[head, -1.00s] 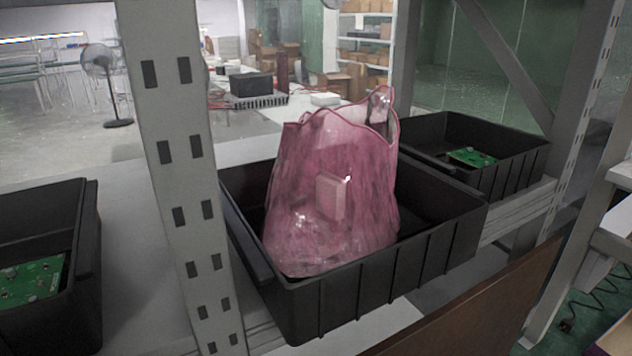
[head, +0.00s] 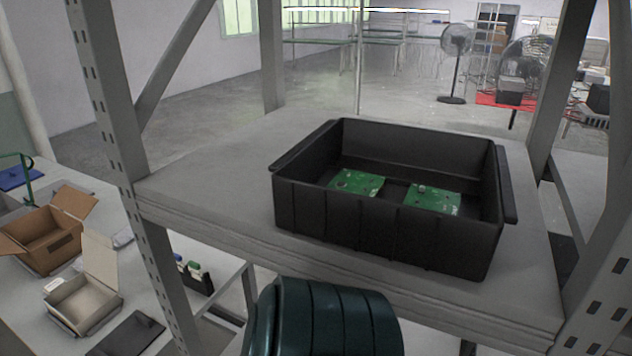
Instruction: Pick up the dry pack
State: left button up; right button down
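No dry pack shows in the head view now. The pink bag that showed earlier, with a small pale packet in it, is also out of view. Neither of my grippers is in view. A black bin (head: 335,217) stands on the grey shelf (head: 215,180) in the middle of the picture. Two green circuit boards lie flat in it, one on the left (head: 357,182) and one on the right (head: 433,199).
Slotted grey posts (head: 120,140) frame the shelf. The shelf is bare left of the bin. At the lower left, an open brown box (head: 45,245) and an open white box (head: 85,302) stand on a table. A fan (head: 455,45) stands on the floor behind.

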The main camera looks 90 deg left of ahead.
aim_at(58, 282)
jog(key=k+l, duration=0.1)
jog(key=k, duration=0.35)
jog(key=k+l, duration=0.1)
jog(key=k, duration=0.3)
jog(key=u, duration=4)
